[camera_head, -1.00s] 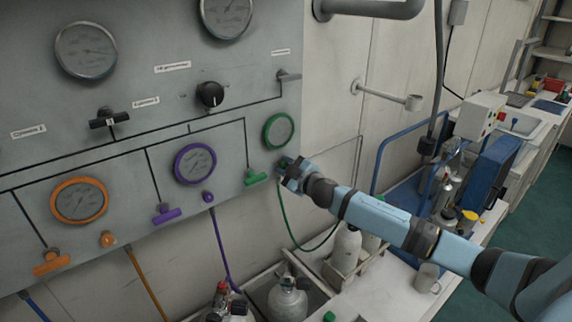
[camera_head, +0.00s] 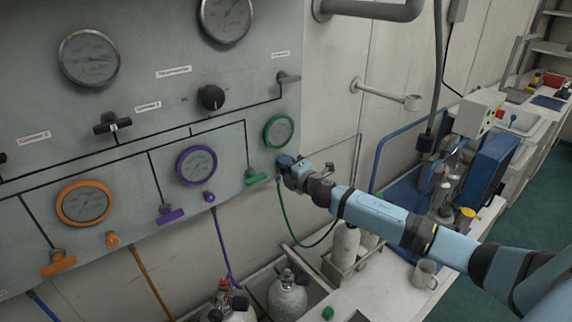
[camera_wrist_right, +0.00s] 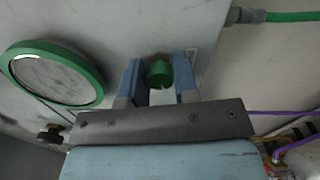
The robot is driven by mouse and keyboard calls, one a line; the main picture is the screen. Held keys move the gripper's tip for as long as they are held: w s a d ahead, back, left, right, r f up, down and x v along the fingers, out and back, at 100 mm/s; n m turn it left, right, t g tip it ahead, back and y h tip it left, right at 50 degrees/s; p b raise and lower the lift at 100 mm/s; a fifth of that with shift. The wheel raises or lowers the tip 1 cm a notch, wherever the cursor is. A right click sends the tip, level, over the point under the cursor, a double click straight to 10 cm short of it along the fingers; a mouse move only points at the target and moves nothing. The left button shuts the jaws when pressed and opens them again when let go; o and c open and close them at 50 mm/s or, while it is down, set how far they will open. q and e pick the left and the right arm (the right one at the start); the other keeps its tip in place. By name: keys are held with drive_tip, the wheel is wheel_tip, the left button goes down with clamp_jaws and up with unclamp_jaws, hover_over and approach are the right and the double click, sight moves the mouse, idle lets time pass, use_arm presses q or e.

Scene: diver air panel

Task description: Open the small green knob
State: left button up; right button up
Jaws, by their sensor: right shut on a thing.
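The small green knob (camera_wrist_right: 159,73) sits on the grey panel, between the two blue fingers of my right gripper (camera_wrist_right: 158,80) in the right wrist view. The fingers are shut on it. In the head view my right gripper (camera_head: 283,164) is at the panel's right edge, just below the green-rimmed gauge (camera_head: 279,131), and hides the small knob. The larger green T-handle (camera_head: 257,177) is just left of the gripper. My left gripper is not in view.
The panel (camera_head: 130,75) also carries purple (camera_head: 170,215) and orange (camera_head: 59,263) T-handles, gauges and a black knob (camera_head: 211,97). A green hose (camera_head: 287,222) hangs below my right gripper. Gas cylinders (camera_head: 288,297) stand beneath. A mug (camera_head: 425,275) is on the counter.

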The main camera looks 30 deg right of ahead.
drive_tip(key=n+p, duration=0.1)
drive_tip(key=n, duration=0.4)
drive_tip(key=shift+r+n, duration=0.1)
drive_tip(key=shift+n, duration=0.2)
drive_tip(key=shift+n+p, duration=0.7)
drive_tip(key=shift+n, duration=1.5)
drive_tip(key=o, duration=0.9)
drive_tip(key=shift+o, duration=0.2)
drive_tip(key=s+d+b, duration=0.1)
drive_tip(key=s+b, duration=0.1)
drive_tip(key=s, duration=1.2)
drive_tip(key=shift+b, duration=0.3)
drive_tip(key=shift+w, duration=0.1)
